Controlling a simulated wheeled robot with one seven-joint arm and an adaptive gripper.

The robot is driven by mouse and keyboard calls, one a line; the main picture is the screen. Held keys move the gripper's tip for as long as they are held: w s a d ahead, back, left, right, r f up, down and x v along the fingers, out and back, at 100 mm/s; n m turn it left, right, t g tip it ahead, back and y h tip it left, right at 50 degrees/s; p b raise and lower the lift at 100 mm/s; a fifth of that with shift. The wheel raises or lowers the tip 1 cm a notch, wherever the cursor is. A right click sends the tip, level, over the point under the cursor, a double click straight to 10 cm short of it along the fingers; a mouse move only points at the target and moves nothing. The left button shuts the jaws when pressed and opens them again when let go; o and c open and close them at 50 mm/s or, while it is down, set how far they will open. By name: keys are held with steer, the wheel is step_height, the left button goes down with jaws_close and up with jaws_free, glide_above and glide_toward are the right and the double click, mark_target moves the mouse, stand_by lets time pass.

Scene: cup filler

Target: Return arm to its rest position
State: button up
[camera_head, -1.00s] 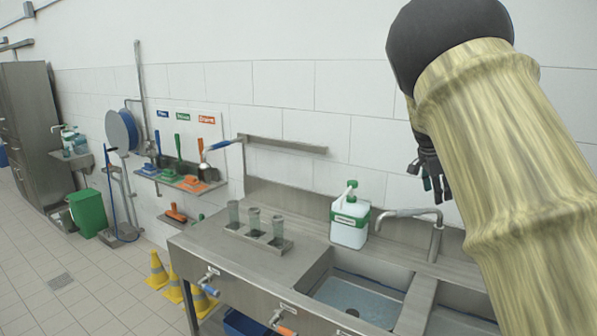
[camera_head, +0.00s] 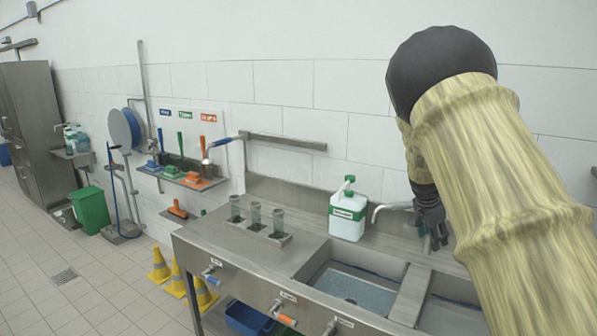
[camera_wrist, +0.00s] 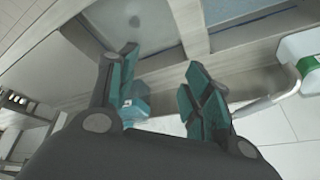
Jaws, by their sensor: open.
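My gripper (camera_head: 432,228) is at the right of the head view, in front of the tap and above the back of the sink counter. My patterned arm sleeve partly hides that area. In the wrist view my gripper (camera_wrist: 162,76) has its two green-padded fingers spread apart, with no held object visible between the tips. A small light-blue thing (camera_wrist: 134,110) shows beyond the fingers, too unclear to name.
The steel counter (camera_head: 215,240) carries several clear cups (camera_head: 255,216) in a holder, and a white jug (camera_head: 347,217) with a green cap. A sink basin (camera_head: 350,285) and a tap (camera_head: 388,207) are near my arm. Yellow cones (camera_head: 160,266) stand on the floor.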

steer(key=s+a+f+n, duration=0.15)
steer(key=s+f, duration=0.25)
steer(key=f, duration=0.5)
steer(key=s+f+n, duration=0.2)
steer(key=s+f, duration=0.2)
steer(key=f, duration=0.6)
steer(key=s+a+f+n+g+y, duration=0.1)
steer(key=s+a+f+n, duration=0.1)
steer(key=s+f, duration=0.6)
steer(key=s+a+f+n+y, duration=0.1)
steer(key=s+a+f+n, duration=0.15)
steer(key=s+f, duration=0.6)
steer(key=s+a+f+n+g+y, duration=0.15)
steer(key=s+a, duration=0.25)
steer(key=s, duration=0.7)
steer(key=s+a+f+n, duration=0.3)
steer(key=s+a, duration=0.1)
steer(key=s, duration=0.7)
steer(key=s+a+f+n+y, duration=0.15)
steer(key=s+a, duration=0.25)
steer(key=s, duration=0.7)
step_height(320, 180, down, 13)
steer(key=h+b, duration=0.1)
steer(key=b, duration=1.1)
steer(key=shift+w+d+r, duration=0.15)
steer(key=shift+w+d, duration=0.05)
steer(key=shift+w, duration=0.1)
